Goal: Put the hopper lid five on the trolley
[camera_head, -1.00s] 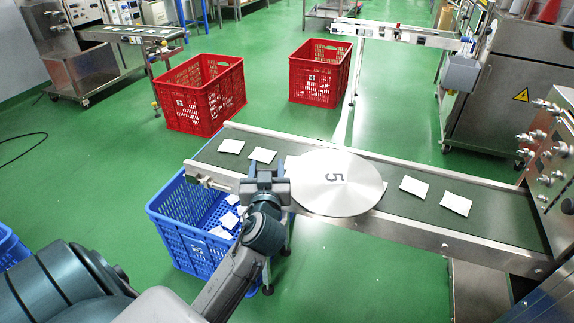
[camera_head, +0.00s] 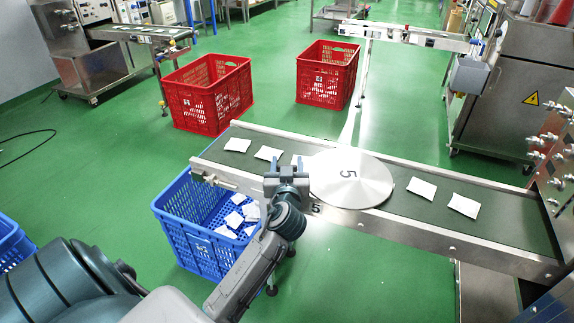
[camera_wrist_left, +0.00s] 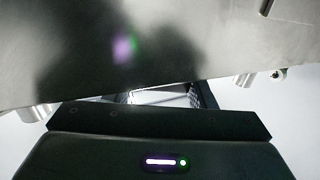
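Hopper lid five (camera_head: 350,190) is a round silver metal disc marked with a black 5. It lies over the conveyor belt in the head view; I cannot tell whether it touches the belt. My left gripper (camera_head: 287,168) is at the lid's left rim, above the near edge of the conveyor. Its fingers are foreshortened, and any grip on the rim is hidden. In the left wrist view the lid's metal surface (camera_wrist_left: 190,40) fills the upper part, close to the gripper. My right gripper is out of view. I make out no trolley.
The conveyor (camera_head: 500,225) carries several white teabags. A blue crate (camera_head: 190,235) with teabags stands below its left end. Two red crates (camera_head: 205,100) (camera_head: 325,75) stand on the green floor behind. A steel machine (camera_head: 500,105) is at the right. Floor between is clear.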

